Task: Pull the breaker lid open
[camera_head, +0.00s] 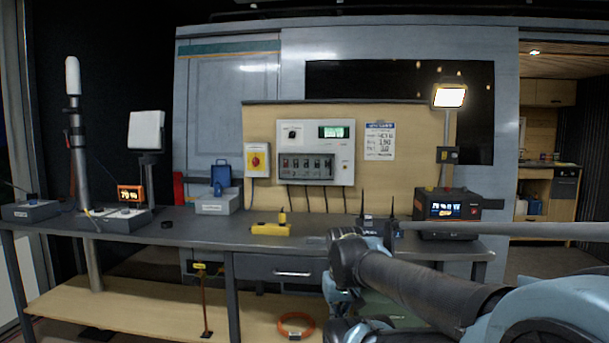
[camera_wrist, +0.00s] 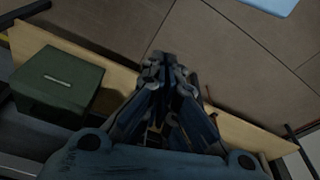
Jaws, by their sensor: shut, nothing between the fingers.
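The grey breaker box (camera_head: 340,146) hangs on the wooden board above the bench in the head view. It has a small green display and a dark breaker window (camera_head: 306,167) with a row of switches across its lower part. This window appears to be the lid and looks closed; a separate handle is too small to make out. My gripper (camera_wrist: 166,62) shows in the wrist view, its fingers together and empty, over the lower shelf and floor. My arm crosses the lower right of the head view, well below the box and not touching it.
The dark bench (camera_head: 185,238) runs below the box. A green case (camera_wrist: 58,85) sits on the wooden shelf (camera_wrist: 115,80). Cables hang under the box.

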